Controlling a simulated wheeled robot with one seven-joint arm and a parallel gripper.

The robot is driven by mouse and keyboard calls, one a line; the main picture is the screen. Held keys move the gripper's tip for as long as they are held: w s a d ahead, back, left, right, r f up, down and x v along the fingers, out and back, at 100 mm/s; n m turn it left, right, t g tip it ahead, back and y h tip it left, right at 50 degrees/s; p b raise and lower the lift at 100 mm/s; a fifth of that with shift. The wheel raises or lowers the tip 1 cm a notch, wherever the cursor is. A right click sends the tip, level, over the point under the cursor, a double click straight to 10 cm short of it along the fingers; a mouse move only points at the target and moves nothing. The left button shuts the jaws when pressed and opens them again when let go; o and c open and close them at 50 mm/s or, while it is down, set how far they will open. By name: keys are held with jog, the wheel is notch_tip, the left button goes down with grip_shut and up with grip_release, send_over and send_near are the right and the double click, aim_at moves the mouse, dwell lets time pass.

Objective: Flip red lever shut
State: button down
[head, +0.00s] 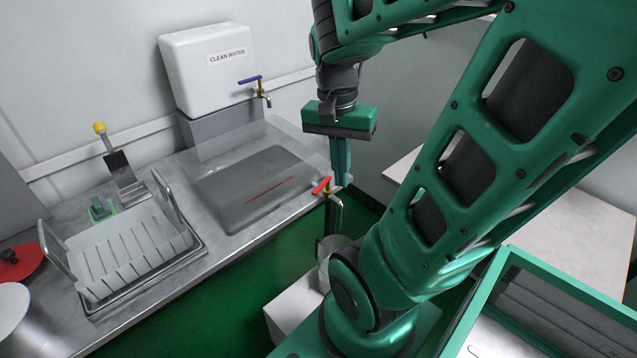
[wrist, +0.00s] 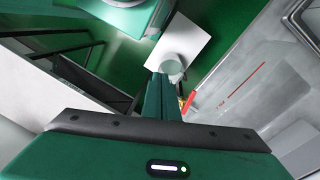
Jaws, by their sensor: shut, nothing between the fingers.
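The red lever (head: 321,185) sits on top of a metal tap (head: 334,215) at the front right edge of the steel counter. The lever slants in the head view, its raised end towards the upper right. My gripper (head: 342,184) points down with its fingers shut and empty. Its tips are just right of the lever in the head view; I cannot tell whether they touch it.
A clear container (head: 337,246) stands on a white block (head: 296,308) below the tap. A white tank marked "CLEAN WATER" (head: 207,68) has a blue-handled tap (head: 251,80). A sink basin (head: 235,205) and a dish rack (head: 120,250) lie left. A green-framed box (head: 550,300) stands right.

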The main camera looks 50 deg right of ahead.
jog(key=w+d+m+g, duration=0.1)
jog(key=w+d+m, duration=0.3)
jog(key=m, duration=0.6)
jog(key=m+g, duration=0.2)
jog(key=m, duration=0.8)
send_over(320, 189)
jog(key=s, duration=0.1)
notch_tip(320, 189, down, 3)
jog(key=f, duration=0.9)
jog(key=shift+s+d+f, duration=0.2)
jog(key=shift+s, duration=0.05)
jog(key=shift+w+a, duration=0.1)
jog(key=shift+w, duration=0.4)
jog(key=shift+w+a, duration=0.25)
jog(key=shift+w, duration=0.5)
